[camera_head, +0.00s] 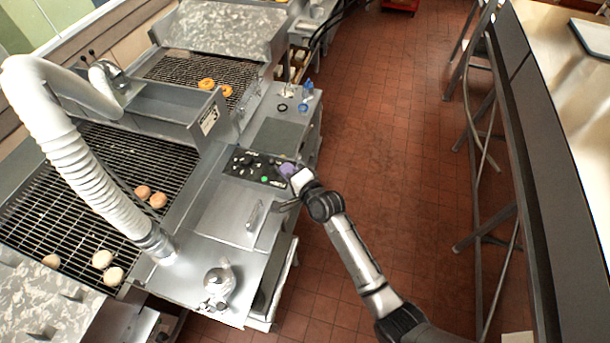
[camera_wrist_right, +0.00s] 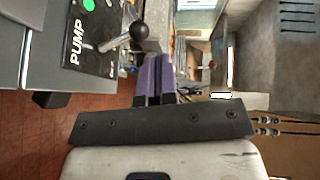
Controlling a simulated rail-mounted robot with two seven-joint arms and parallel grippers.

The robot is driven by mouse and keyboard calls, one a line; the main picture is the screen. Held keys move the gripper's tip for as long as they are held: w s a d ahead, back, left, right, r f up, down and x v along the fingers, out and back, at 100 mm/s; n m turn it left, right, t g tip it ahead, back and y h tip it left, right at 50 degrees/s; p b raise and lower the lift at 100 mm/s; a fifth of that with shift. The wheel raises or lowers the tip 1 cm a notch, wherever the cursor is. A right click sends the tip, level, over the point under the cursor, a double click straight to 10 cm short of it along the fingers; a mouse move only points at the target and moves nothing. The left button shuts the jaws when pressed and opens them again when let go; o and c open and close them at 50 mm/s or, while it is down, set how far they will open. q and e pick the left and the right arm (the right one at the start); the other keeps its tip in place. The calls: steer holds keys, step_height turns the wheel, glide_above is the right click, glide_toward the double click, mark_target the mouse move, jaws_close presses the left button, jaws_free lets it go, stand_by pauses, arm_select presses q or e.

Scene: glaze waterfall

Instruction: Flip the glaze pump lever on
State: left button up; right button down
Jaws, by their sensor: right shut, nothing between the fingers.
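The glaze pump lever (camera_wrist_right: 138,31) has a black ball knob on a thin metal rod that slants out from a black panel lettered PUMP (camera_wrist_right: 76,46) in the right wrist view. My right gripper (camera_wrist_right: 154,62) has purple fingers, shut together and empty. Its tips appear close to the knob, just below and right of it; I cannot tell whether they touch. In the head view the right gripper (camera_head: 287,170) is at the right edge of the black control panel (camera_head: 242,170), and the lever cannot be made out there. My left gripper is not in view.
A green button (camera_wrist_right: 88,5) is beside the PUMP lettering. A metal lid with a handle (camera_head: 253,214) and a metal pot (camera_head: 219,281) are nearer on the machine. Doughnuts (camera_head: 158,200) lie on the wire grate. The tiled floor (camera_head: 380,120) to the right is open.

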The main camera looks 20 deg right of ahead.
steer(key=s+d+r+b, duration=0.1)
steer(key=s+r, duration=0.4)
steer(key=s, duration=0.3)
steer(key=shift+s, duration=0.2)
steer(key=shift+d, duration=0.1)
stand_by(0.3)
